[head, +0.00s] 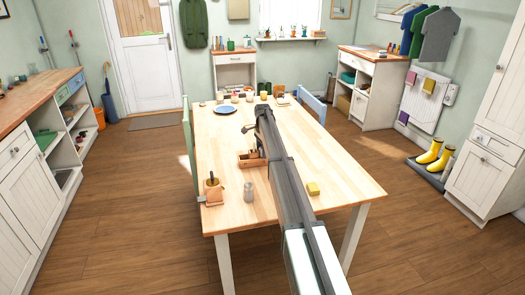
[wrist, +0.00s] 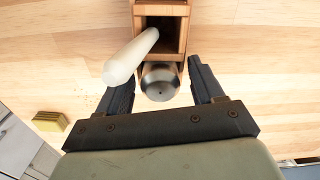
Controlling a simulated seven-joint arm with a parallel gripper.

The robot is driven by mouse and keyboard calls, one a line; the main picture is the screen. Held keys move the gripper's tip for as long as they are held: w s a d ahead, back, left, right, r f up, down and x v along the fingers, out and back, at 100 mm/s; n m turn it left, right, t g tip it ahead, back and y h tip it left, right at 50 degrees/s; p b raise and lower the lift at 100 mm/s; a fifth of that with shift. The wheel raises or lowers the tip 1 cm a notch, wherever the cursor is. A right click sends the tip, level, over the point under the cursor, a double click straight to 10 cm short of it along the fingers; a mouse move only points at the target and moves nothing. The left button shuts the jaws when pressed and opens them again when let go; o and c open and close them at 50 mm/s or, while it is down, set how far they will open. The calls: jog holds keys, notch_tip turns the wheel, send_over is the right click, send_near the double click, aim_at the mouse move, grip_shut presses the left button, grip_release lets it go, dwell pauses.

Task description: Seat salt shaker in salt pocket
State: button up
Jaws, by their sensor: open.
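The wooden caddy (wrist: 184,46) lies beyond my gripper in the wrist view, with a dark open pocket showing; it also stands mid-table in the head view (head: 244,163). A shaker with a domed metal top (wrist: 160,82), apparently the salt shaker, is at the caddy's near end in the wrist view. I cannot tell whether it is inside a pocket. My gripper (wrist: 163,78) is open, its fingers on both sides of the metal top with gaps showing. A pale rod-like thing (wrist: 131,56) slants over the caddy, partly covering it. In the head view my arm hides the fingertips.
A yellow sponge (head: 313,188) lies to the right, also in the wrist view (wrist: 50,121). A blue plate (head: 226,109) is farther back.

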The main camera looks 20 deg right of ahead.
notch_tip(320, 180, up, 12)
jog(key=shift+r, duration=0.15)
dwell(0.5)
jog(key=shift+a, duration=0.1)
